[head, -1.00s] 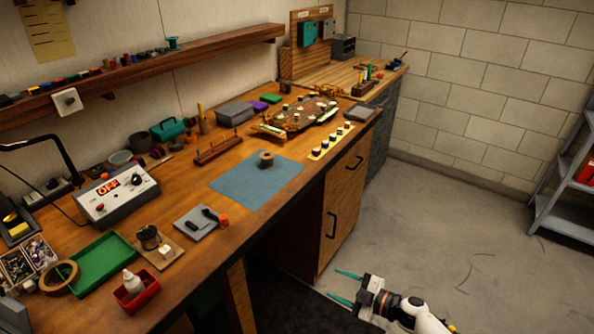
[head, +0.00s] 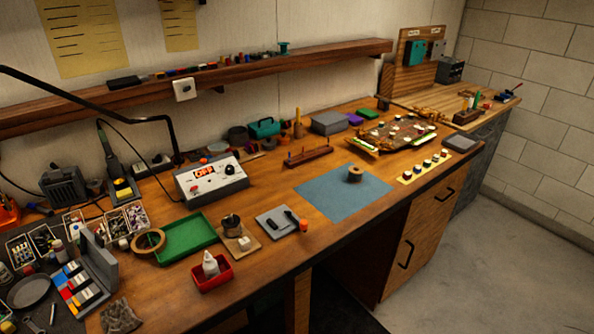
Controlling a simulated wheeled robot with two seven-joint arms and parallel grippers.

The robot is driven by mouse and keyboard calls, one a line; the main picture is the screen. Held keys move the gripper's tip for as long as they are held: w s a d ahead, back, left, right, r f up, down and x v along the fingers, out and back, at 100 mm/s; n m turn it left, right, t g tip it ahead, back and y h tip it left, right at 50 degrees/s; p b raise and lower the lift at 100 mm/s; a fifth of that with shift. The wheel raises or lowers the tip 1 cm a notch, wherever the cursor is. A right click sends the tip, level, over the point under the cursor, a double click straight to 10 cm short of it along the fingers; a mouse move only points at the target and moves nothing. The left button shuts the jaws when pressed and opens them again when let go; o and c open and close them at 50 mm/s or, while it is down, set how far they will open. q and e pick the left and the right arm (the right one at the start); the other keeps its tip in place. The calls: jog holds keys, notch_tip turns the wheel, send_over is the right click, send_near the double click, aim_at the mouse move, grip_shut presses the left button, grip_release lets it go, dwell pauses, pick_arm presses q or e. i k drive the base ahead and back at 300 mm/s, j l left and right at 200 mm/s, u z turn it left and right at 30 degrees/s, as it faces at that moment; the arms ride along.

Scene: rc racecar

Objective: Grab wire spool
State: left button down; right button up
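A small brown spool-shaped roll (head: 355,174) stands on the blue mat (head: 335,203) on the workbench. A small teal spool (head: 283,48) stands at the right part of the wall shelf (head: 210,85). I cannot tell from the picture which of these is the wire spool. A flat tan ring-shaped roll (head: 148,241) lies at the left of the green tray. Neither of my grippers shows in the head view.
A black lamp arm crosses the left. The floor at right is clear.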

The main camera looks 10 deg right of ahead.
aim_at(355, 172)
jog(key=i+l+u, duration=0.1)
jog(key=l+u, duration=0.7)
jog(key=l, duration=0.15)
jog(key=k+l+u, duration=0.1)
jog(key=l+u, duration=0.3)
jog(key=l, duration=0.1)
